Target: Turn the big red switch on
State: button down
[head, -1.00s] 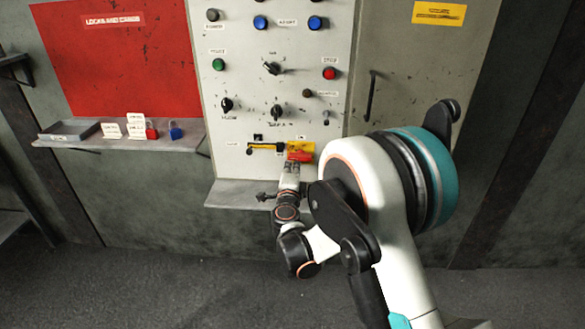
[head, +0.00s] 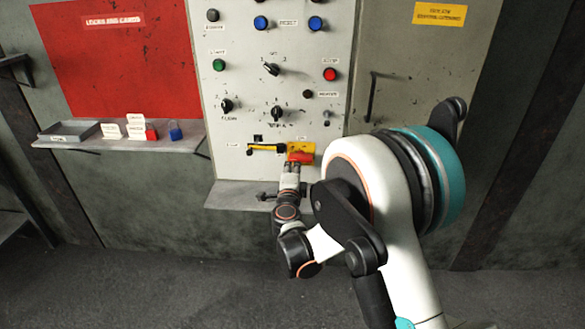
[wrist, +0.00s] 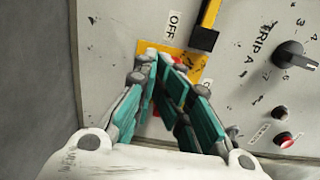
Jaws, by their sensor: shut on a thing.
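The big red switch (head: 302,158) is on a yellow plate (head: 299,147) low on the grey control panel. My gripper (head: 291,168) is at the switch from below and in front, hiding part of it. In the wrist view, the teal and grey fingers (wrist: 164,62) are close together in front of the yellow plate (wrist: 190,69), shut on the switch. Only small bits of red show around and between the fingers. A white OFF label (wrist: 173,25) is beside the plate in the wrist view. The exact angle of the switch handle cannot be told.
A black and yellow bar (head: 265,148) is just left of the switch. Knobs such as the black rotary knob (head: 277,113) and several buttons are above. A ledge (head: 232,195) juts out below the panel. A shelf (head: 180,143) with padlocks and cards is at the left.

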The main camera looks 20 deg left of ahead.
jog(key=shift+w+d+r, duration=0.3)
jog(key=shift+w+r, duration=0.1)
jog(key=shift+r, duration=0.3)
dwell(2.2)
jog(key=shift+s+f, duration=0.1)
jog(key=shift+f, duration=0.1)
jog(key=s+d+f, duration=0.1)
jog(key=s+f, duration=0.1)
jog(key=s, duration=0.7)
jog(key=shift+d+f, duration=0.3)
dwell(0.7)
